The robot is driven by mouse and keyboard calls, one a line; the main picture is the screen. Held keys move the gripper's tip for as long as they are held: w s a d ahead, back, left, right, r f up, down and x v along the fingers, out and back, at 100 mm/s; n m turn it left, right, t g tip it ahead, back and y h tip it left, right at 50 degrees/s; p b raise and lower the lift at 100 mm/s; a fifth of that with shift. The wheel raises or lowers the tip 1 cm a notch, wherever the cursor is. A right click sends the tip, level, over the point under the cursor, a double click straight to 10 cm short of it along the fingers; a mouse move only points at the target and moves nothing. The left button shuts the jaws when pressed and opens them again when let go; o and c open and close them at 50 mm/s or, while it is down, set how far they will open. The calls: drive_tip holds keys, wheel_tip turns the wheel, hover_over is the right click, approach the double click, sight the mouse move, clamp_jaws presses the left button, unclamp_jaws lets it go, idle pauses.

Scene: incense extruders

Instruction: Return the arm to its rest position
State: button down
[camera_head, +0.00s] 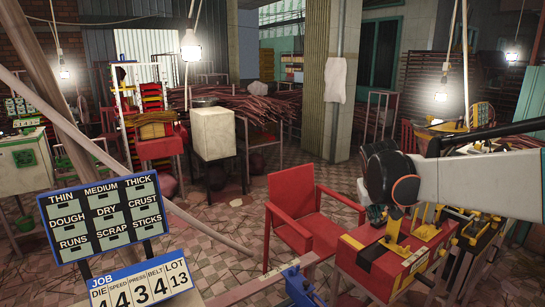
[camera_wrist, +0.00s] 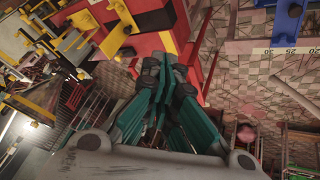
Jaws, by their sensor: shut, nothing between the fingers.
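My arm reaches in from the right edge of the head view, with its white link level and a dark round joint at its end. My gripper (camera_head: 377,214) shows small and dark green just below that joint, beside a red and yellow machine (camera_head: 375,262). In the wrist view my gripper (camera_wrist: 166,66) has teal fingers drawn together at their dark tips, with nothing held.
A red chair (camera_head: 300,208) stands left of the machine. A blue clamp-like part (camera_head: 300,287) is at the bottom. A label board (camera_head: 105,217) and a job number board (camera_head: 140,286) stand front left. Tiled floor (camera_head: 225,225) is open in the middle. Bulbs (camera_head: 441,92) hang overhead.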

drive_tip(key=s+a+r+y, duration=0.1)
drive_tip(key=s+a, duration=0.1)
drive_tip(key=s, duration=0.6)
drive_tip(key=s+a+r+y, duration=0.1)
drive_tip(key=s+a+r, duration=0.15)
drive_tip(key=s, duration=0.65)
drive_tip(key=s+a+f, duration=0.2)
drive_tip(key=s+f, duration=0.1)
drive_tip(key=s, duration=0.4)
drive_tip(key=s+a+f+t+y, duration=0.1)
drive_tip(key=s+f, duration=0.3)
drive_tip(key=s, duration=0.4)
drive_tip(key=shift+s+a, duration=0.25)
drive_tip(key=shift+a, duration=0.3)
